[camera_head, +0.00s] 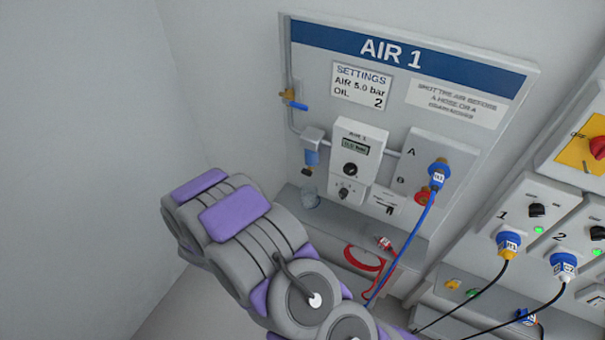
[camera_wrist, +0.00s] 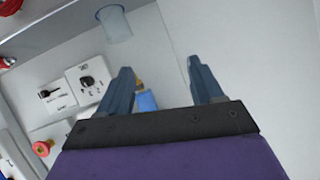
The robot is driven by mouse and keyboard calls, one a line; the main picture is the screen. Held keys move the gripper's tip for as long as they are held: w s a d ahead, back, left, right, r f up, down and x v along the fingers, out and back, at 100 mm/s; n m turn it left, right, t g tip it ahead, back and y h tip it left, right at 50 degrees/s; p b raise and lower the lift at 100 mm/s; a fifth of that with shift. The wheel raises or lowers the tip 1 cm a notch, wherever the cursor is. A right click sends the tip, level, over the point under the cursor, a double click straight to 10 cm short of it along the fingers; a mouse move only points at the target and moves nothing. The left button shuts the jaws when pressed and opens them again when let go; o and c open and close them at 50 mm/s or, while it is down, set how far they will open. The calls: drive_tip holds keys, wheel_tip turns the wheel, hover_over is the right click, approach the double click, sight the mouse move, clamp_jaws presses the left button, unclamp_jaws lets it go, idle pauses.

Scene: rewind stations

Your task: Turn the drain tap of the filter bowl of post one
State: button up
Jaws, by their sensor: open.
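The post is the panel marked AIR 1 (camera_head: 390,52). Its blue filter bowl (camera_head: 311,157) hangs below a grey block on the pipe, with a small dark and brass drain tap (camera_head: 307,172) under it. In the wrist view, where the scene appears turned over, the blue bowl (camera_wrist: 146,101) and brass tap (camera_wrist: 140,84) show between my fingers, nearer the left one. My gripper (camera_wrist: 159,64) is open and empty. The fingers point toward the panel; contact with the tap cannot be made out.
A clear cup (camera_head: 310,198) stands on the grey shelf below the bowl; it also shows in the wrist view (camera_wrist: 115,24). The regulator unit (camera_head: 358,158) is right of the bowl. A blue hose (camera_head: 408,245) hangs farther right. The left wall is bare.

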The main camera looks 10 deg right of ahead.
drive_tip(key=s+d+r+t+h+p, duration=0.1)
drive_tip(key=s+d+t+h, duration=0.1)
drive_tip(key=s+d+h, duration=0.25)
drive_tip(key=b, duration=0.1)
approach(305, 174)
drive_tip(key=shift+t+h, duration=0.4)
drive_tip(key=shift+h, duration=0.05)
drive_tip(key=x, duration=0.5)
drive_tip(key=f+x, duration=0.1)
drive_tip(key=x, duration=0.2)
drive_tip(key=shift+w+d, duration=0.15)
drive_tip(key=shift+w, duration=0.1)
drive_tip(key=c, duration=1.1)
